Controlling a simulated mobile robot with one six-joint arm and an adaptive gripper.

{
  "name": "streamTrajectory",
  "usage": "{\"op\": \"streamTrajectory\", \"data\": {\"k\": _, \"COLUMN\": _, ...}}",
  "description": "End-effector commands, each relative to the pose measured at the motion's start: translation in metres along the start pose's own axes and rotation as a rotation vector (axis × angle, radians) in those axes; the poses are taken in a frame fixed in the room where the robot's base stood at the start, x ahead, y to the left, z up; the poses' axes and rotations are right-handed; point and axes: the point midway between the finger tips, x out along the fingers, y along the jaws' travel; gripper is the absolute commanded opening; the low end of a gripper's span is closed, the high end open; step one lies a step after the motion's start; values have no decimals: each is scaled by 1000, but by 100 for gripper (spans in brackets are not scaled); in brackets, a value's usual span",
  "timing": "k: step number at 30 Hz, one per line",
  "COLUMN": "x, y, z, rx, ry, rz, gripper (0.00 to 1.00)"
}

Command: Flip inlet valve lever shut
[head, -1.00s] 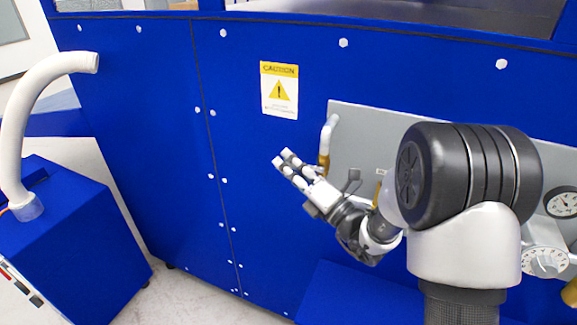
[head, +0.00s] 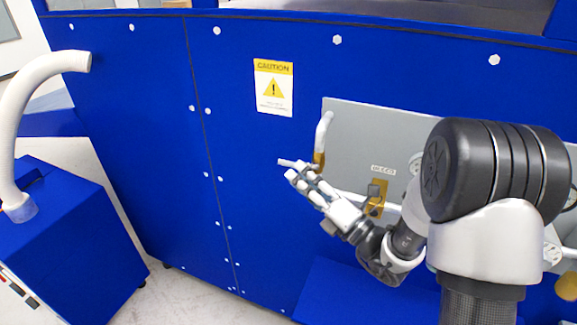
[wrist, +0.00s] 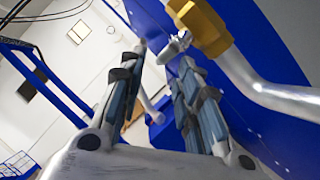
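The inlet valve shows as a brass fitting (head: 318,160) under a bent white pipe at the left end of the grey panel. A thin pale lever (head: 285,162) appears to stick out left from it, just above my fingertips. My gripper (head: 297,174) is in front of the fitting, pointing up and left. In the wrist view, my gripper (wrist: 162,58) has its fingers spread apart. The brass fitting (wrist: 205,25) is beyond the right finger, and a pale metal piece, likely the lever (wrist: 174,46), is close to that fingertip. Contact cannot be told.
The grey panel (head: 350,130) carries a second brass fitting (head: 376,198) with a grey square part, right of my gripper. A blue cabinet with a caution label (head: 273,88) stands behind. A blue box (head: 70,230) with a white hose is at left.

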Motion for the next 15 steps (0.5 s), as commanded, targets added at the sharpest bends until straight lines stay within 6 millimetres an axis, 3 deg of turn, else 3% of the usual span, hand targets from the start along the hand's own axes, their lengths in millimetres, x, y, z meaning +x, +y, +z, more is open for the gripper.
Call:
{"op": "streamTrajectory", "data": {"k": 6, "x": -40, "y": -1, "z": 1, "rx": 1, "ry": -3, "rz": -3, "gripper": 31}}
{"op": "streamTrajectory", "data": {"k": 15, "x": -56, "y": 0, "z": 0, "rx": 0, "ry": 0, "rz": 1, "gripper": 31}}
